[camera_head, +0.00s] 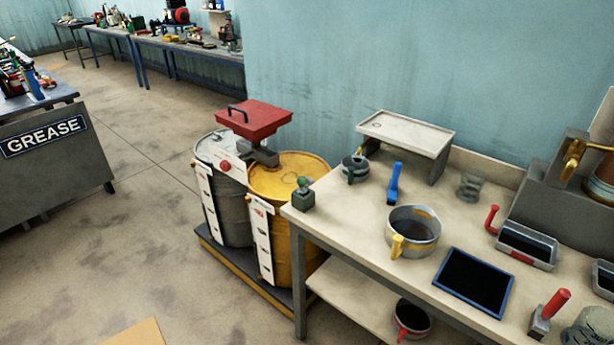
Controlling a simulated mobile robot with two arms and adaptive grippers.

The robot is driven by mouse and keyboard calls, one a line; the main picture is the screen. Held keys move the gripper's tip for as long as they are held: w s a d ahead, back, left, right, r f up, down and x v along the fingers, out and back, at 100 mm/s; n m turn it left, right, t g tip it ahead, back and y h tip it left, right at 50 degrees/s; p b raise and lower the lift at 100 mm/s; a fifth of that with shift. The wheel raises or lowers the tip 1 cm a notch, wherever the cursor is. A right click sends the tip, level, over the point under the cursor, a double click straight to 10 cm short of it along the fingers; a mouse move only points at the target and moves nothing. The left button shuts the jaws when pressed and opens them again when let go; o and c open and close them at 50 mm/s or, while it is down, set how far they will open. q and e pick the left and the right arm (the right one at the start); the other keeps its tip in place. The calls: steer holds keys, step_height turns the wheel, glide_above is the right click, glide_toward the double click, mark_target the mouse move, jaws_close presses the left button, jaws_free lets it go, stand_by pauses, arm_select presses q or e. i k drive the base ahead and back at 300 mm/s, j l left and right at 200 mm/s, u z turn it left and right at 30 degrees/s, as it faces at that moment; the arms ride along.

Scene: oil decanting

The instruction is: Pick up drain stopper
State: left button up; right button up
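I cannot tell for sure which object is the drain stopper. A small dark green block with a round knob on top (303,196) stands at the near left corner of the workbench (345,215). A grey block with an upright red handle (548,312) stands near the bench's right front. A blue-handled tool (394,184) sits near the middle of the bench. Neither of my grippers is in view.
A grey pot with a yellow handle (413,231), a blue-edged black tray (475,281) and a small raised stand (405,129) occupy the bench. Grey (229,200) and yellow (290,180) drums stand left of it. Open floor lies further left.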

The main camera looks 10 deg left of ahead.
mark_target(302, 182)
steer(key=i+j+z, duration=0.2)
steer(key=i+j, duration=0.15)
steer(key=j, duration=0.25)
steer(key=i+j+z, duration=0.1)
steer(key=j, duration=0.25)
steer(key=i+j+z, duration=0.1)
steer(key=j, duration=0.25)
steer(key=i, duration=0.1)
